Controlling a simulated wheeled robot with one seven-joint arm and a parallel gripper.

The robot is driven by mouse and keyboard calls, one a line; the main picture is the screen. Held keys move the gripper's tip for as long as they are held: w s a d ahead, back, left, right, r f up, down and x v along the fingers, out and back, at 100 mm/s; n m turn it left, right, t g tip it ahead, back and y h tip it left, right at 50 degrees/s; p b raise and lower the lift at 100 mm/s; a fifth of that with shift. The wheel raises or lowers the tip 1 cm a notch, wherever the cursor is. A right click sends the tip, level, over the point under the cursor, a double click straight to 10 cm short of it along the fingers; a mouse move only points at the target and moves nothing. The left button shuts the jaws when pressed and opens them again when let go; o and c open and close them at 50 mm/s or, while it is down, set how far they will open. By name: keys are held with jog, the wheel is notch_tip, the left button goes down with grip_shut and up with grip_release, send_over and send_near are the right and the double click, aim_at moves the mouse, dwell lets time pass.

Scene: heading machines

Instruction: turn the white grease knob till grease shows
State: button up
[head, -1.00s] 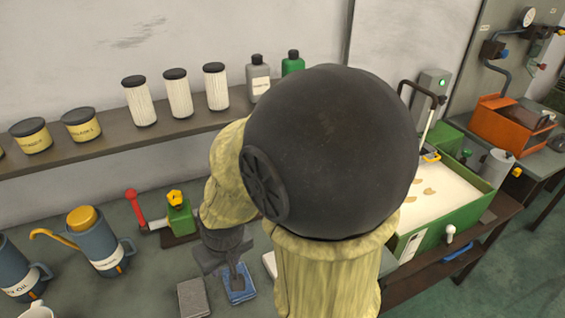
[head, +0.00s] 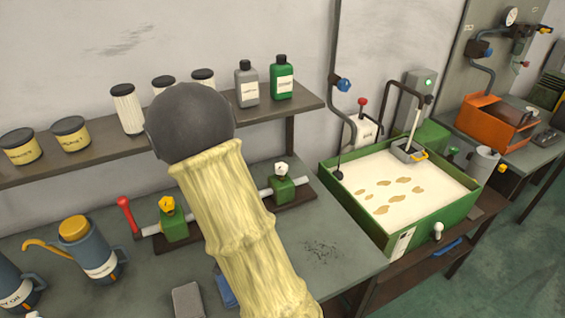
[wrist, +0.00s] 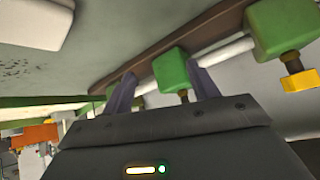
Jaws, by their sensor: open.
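A white knob (head: 281,168) tops the right-hand green block (head: 283,188) on a pale bar at the back of the bench. A yellow knob (head: 167,203) tops the left green block (head: 175,227); it also shows at the right of the wrist view (wrist: 300,80). My gripper (wrist: 163,90) is open in the wrist view, its two fingers on either side of a green block (wrist: 172,68) with a brass stem. That block's knob colour is hidden by my gripper body, so I cannot tell which knob it bears. My arm hides the gripper in the head view.
A red-handled lever (head: 125,212) and a blue oil can (head: 93,255) stand at left. A shelf (head: 270,118) with jars and bottles runs above. A green tray (head: 420,240) of milky fluid stands at right. The bench front right is clear except for dark specks (head: 320,250).

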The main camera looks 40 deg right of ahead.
aim_at(283, 164)
jog(key=s+d+r+m+t+h+p, duration=0.1)
jog(key=d+r+t+h, duration=0.3)
jog(key=d+h, duration=0.5)
jog(key=d+m, duration=0.1)
jog(key=d, duration=0.2)
jog(key=shift+s+h+p, duration=0.2)
jog(key=shift+h+p, duration=0.1)
jog(key=shift+w+b, duration=0.1)
jog(key=shift+b, duration=0.3)
jog(key=b+x, duration=0.2)
jog(key=x, duration=1.5)
jog(key=shift+d, duration=0.15)
jog(key=shift+b, duration=0.3)
